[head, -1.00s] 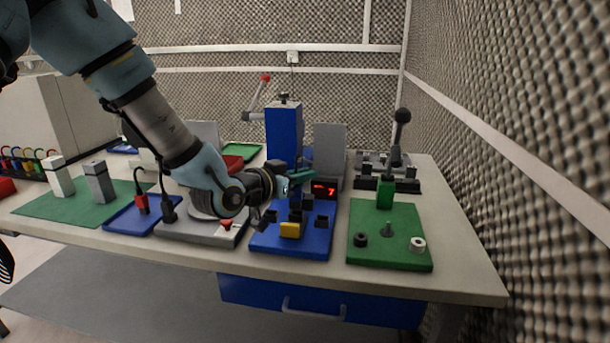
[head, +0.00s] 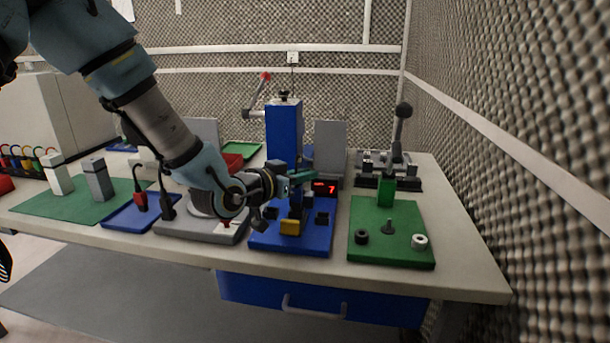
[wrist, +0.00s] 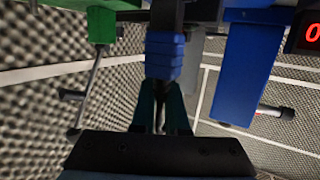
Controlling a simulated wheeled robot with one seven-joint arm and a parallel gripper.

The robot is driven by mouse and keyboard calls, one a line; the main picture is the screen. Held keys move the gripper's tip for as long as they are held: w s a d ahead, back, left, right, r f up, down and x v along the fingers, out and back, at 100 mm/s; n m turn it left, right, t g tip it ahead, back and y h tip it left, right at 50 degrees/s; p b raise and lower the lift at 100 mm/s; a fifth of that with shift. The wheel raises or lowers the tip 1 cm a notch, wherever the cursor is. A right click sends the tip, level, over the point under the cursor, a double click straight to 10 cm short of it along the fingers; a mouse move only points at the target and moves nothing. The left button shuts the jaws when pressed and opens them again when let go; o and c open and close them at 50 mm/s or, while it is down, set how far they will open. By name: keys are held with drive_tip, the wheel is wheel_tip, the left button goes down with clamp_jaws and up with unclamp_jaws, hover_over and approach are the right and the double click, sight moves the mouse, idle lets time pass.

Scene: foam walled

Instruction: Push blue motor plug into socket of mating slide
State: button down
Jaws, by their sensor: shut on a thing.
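My gripper (head: 300,178) is over the blue board (head: 268,238) in front of the blue column. In the wrist view its two teal fingers (wrist: 161,105) are shut on a ribbed blue plug (wrist: 164,52). Dark parts (wrist: 172,12) lie at the plug's far end. I cannot tell whether the plug touches or enters a socket there. In the head view the plug is mostly hidden by my gripper and small dark parts. A yellow block (head: 290,227) and several black blocks (head: 321,218) stand on the blue board. I cannot tell which part is the mating slide's socket.
The blue column (head: 284,135) stands close behind my gripper, with a red-digit display (head: 325,188) beside it. A green board (head: 390,254) with pegs and a tall lever is at right. A grey plate (head: 185,233) and plugs on leads are at left.

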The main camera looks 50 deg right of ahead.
drive_tip(key=shift+f+b, duration=0.9)
drive_tip(key=shift+f, duration=0.05)
drive_tip(key=c, duration=0.8)
unclamp_jaws()
drive_tip(key=shift+c, duration=0.2)
drive_tip(key=shift+a, duration=0.1)
drive_tip(key=b+v, duration=0.1)
drive_tip(key=v, duration=0.9)
drive_tip(key=shift+a+r+b, duration=0.15)
drive_tip(key=shift+a+b, duration=0.15)
